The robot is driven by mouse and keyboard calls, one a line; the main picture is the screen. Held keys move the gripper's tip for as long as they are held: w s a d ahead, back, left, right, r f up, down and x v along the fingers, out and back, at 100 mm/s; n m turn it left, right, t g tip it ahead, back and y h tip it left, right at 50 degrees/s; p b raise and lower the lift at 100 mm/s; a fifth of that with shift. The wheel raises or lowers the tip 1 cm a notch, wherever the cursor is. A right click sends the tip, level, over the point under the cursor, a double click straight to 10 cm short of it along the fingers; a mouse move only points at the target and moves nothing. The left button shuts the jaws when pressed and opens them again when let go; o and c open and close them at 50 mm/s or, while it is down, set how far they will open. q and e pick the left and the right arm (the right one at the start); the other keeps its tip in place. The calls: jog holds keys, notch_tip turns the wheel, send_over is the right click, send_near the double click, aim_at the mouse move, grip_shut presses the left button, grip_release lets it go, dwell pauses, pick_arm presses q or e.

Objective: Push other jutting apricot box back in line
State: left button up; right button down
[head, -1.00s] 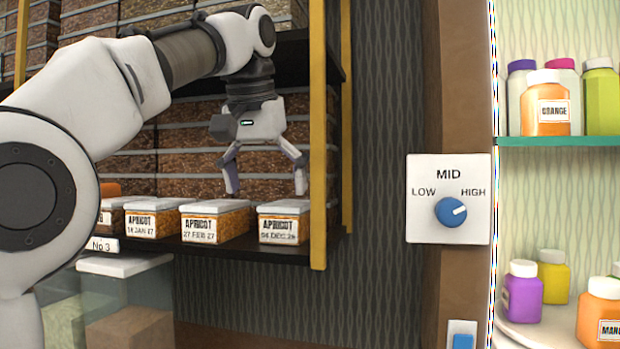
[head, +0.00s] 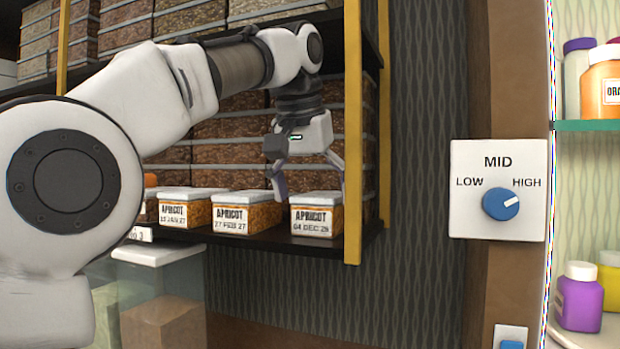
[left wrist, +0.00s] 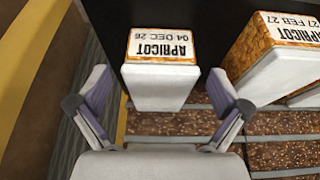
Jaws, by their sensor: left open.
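Apricot boxes with white lids stand in a row on the dark shelf. The box marked 04 DEC 26 (head: 312,222) is at the right end. The box marked 27 FEB 27 (head: 231,220) is beside it, closer to the shelf's front edge. A third apricot box (head: 173,214) stands further left. My left gripper (head: 309,188) is open and empty above the 04 DEC box. In the left wrist view, its fingers (left wrist: 158,75) spread to either side of that box (left wrist: 162,45), and the 27 FEB box (left wrist: 285,32) is on the right. Contact cannot be told. My right gripper is out of view.
A yellow post (head: 353,150) rises just right of the 04 DEC box. Stacked trays (head: 235,130) fill the space behind the row. A dial panel (head: 498,190) is on the right. A glass case (head: 160,290) is below the shelf.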

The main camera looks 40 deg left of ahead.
aim_at(312, 195)
pick_arm(q)
jog(key=x, duration=0.3)
jog(key=shift+f, duration=0.1)
jog(key=c, duration=1.4)
jog(key=shift+w+a+r+p, duration=0.15)
jog(key=shift+r+p, duration=0.25)
jog(key=shift+p, duration=0.2)
jog(key=shift+w+a, duration=0.1)
jog(key=shift+a, duration=0.05)
jog(key=shift+w+a+f, duration=0.2)
jog(key=shift+w+a, duration=0.1)
jog(key=shift+w, duration=0.05)
